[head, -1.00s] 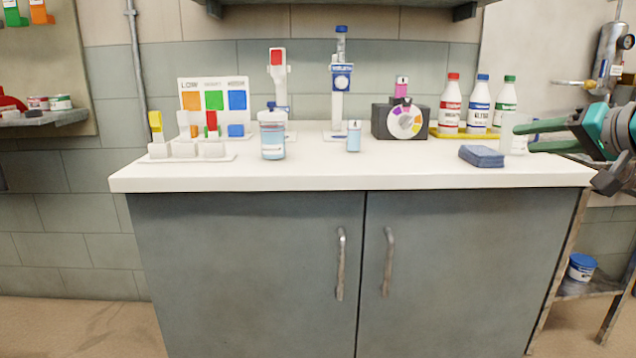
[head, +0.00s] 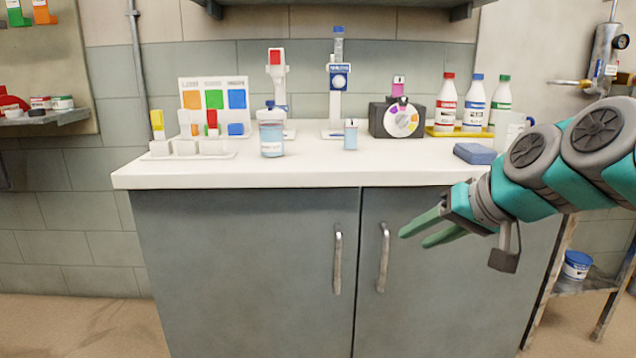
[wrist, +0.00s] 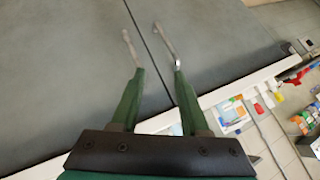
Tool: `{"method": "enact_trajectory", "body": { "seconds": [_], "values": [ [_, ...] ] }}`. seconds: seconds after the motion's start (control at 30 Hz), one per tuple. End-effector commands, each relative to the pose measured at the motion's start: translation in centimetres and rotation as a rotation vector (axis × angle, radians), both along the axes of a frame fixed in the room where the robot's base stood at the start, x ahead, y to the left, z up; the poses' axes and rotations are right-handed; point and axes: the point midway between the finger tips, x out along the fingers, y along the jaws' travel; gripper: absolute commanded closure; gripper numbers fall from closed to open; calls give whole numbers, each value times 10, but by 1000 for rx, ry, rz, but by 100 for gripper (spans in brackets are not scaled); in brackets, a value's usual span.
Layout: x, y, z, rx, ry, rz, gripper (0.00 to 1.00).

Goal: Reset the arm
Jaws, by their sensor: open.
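My gripper (head: 415,238) is at the right in the head view, in front of the right cabinet door and below the countertop edge. Its green fingers point left and slightly down, toward the door handles. In the wrist view my gripper (wrist: 160,80) is open, with nothing between the fingers. The two metal door handles, left (head: 337,262) and right (head: 384,258), show beyond the fingertips there, apart from them as far as I can tell. My arm comes in from the right edge and hides part of the counter's right end.
A shelf with a blue tub (head: 576,266) stands right. The floor at left is clear.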

Motion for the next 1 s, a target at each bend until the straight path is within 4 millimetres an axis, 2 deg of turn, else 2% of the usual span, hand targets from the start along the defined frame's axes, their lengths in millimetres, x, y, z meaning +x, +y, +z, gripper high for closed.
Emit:
{"method": "enact_trajectory", "body": {
  "seconds": [0.03, 0.1, 0.17, 0.2, 0.3, 0.4, 0.5, 0.6, 0.7, 1.0],
  "values": [
    [-19, 20, -28, -44, 71, 39, 55],
    [-48, 37, -65, -106, 169, 78, 55],
    [-74, 47, -95, -161, 249, 105, 55],
    [-93, 51, -115, -195, 307, 119, 55],
    [-143, 52, -163, -284, 448, 142, 55],
    [-192, 44, -200, -360, 579, 148, 55],
    [-232, 33, -226, -417, 684, 144, 55],
    [-259, 24, -240, -453, 752, 135, 55],
    [-273, 19, -247, -471, 787, 129, 55],
    [-275, 18, -248, -474, 793, 128, 55]
  ]
}}
